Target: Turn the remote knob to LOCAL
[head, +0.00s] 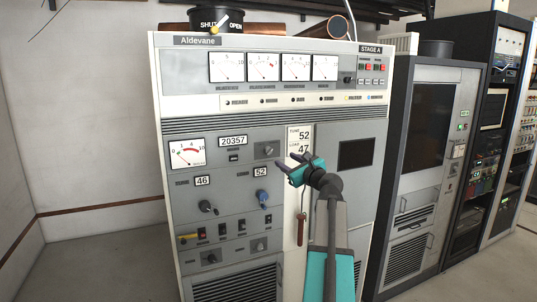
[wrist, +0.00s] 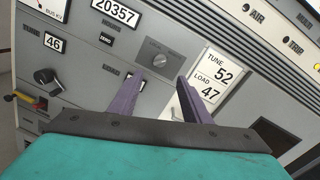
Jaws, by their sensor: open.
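A small grey panel with a rotary knob (head: 266,151) is on the front of the grey "Aldevane" cabinet (head: 270,210), just left of the "TUNE 52 / LOAD 47" card. The same knob (wrist: 160,60) shows in the wrist view, just beyond and between the fingertips. My gripper (head: 286,163) is open and empty, a little right of and below the knob in the head view. In the wrist view my gripper (wrist: 160,78) appears apart from the knob.
A black knob (head: 207,207) and a blue knob (head: 262,198) sit lower on the cabinet. Two small switch panels (head: 210,257) are below them. A red-handled lever (head: 301,228) hangs beside my arm. A dark-framed cabinet (head: 425,160) stands to the right; floor at left is clear.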

